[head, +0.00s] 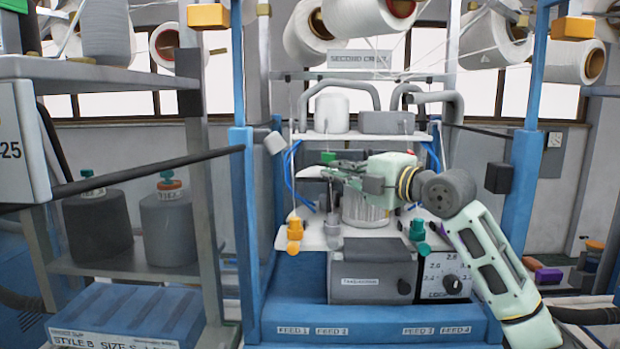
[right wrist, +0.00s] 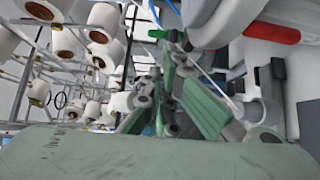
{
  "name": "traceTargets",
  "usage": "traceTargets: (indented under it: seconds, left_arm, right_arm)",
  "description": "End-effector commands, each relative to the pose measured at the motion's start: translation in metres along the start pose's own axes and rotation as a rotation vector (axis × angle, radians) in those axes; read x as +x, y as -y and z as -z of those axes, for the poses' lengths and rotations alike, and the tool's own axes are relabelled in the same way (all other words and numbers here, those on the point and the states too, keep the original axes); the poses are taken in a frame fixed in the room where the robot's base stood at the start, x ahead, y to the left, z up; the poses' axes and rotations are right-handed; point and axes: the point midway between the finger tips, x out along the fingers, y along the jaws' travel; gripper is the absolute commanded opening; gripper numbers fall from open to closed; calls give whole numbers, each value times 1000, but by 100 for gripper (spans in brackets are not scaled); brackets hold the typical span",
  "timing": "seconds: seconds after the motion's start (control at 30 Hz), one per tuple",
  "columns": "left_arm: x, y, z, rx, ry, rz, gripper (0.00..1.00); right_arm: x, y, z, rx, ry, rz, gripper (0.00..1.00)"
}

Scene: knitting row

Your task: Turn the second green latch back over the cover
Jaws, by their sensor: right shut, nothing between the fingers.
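A small green latch (head: 328,157) sits below the front edge of a white plate, at its left part. A green piece also shows near the top of the right wrist view (right wrist: 157,33); it looks like the same latch. My right gripper (head: 322,172) reaches in from the right, its fingers pointing left, just below the latch. It is shut and empty; whether it touches the latch cannot be told. A grey box-like cover (head: 386,122) sits on the white plate; whether it is the latch's cover is unclear. My left gripper is out of view.
A white drum (head: 332,113) stands on the upper plate (head: 362,136). An orange clip (head: 295,232) and a teal clip (head: 417,230) hang on either side of the lower plate. Blue posts (head: 243,220) flank the work area. Yarn cones hang above, with threads running down.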

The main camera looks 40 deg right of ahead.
Motion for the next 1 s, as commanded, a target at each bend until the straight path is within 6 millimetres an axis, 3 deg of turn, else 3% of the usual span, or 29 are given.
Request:
traceTargets:
  seconds: [0.2,1.0]
  left_arm:
    - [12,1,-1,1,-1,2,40]
    - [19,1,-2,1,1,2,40]
  right_arm:
    - [-4,1,-10,1,-99,-3,0]
    - [-6,0,-18,1,-96,0,0]
